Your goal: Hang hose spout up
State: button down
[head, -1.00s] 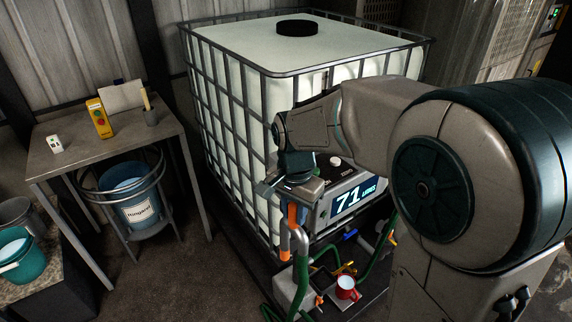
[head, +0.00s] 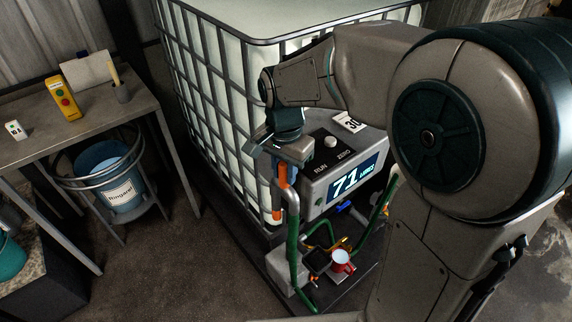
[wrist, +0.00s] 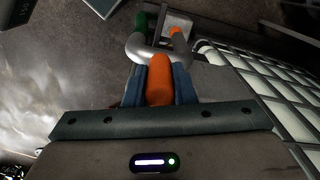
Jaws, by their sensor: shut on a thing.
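My gripper (head: 284,170) is shut on the orange grip (head: 283,178) of the hose spout, in front of the white tank's near corner. The spout's bent grey metal tube (head: 293,202) hangs below the grip, with an orange end (head: 277,214) pointing down. The green hose (head: 292,250) runs down from the tube to the floor tray. In the wrist view the orange grip (wrist: 159,80) sits between the blue fingers, with the grey tube (wrist: 137,48) beyond it. I cannot make out a hanging point for the spout.
The caged tank (head: 210,90) stands behind. A console (head: 345,185) reading 71 litres is right of the gripper. A grey box (head: 287,272) and a red mug (head: 341,262) are below. A bench (head: 90,122) and a blue bucket (head: 122,188) are at left; floor between is clear.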

jog(key=shift+f+b, duration=5.6)
jog(key=shift+f, duration=2)
jog(key=shift+f, duration=0.4)
jog(key=c, duration=1.1)
grip_release()
notch_tip(320, 180, up, 14)
jog(key=shift+f, duration=0.1)
jog(key=s+d+f+n+t, duration=0.1)
jog(key=s+d+f+n, duration=0.1)
jog(key=s+d, duration=0.2)
jog(key=s+d+f+n+t, duration=0.1)
jog(key=s+d+f+n, duration=0.1)
jog(key=s+d+n, duration=0.1)
jog(key=s+d+f+n+t, duration=0.1)
jog(key=s+d+f+n, duration=0.1)
jog(key=s+d+f, duration=0.1)
jog(key=shift+s+d+f+n, duration=0.1)
jog(key=shift+s+d+n, duration=0.05)
jog(key=shift+s+d, duration=0.4)
jog(key=shift+s+d+n, duration=0.15)
jog(key=shift+s+d, duration=0.2)
jog(key=shift+s, duration=0.3)
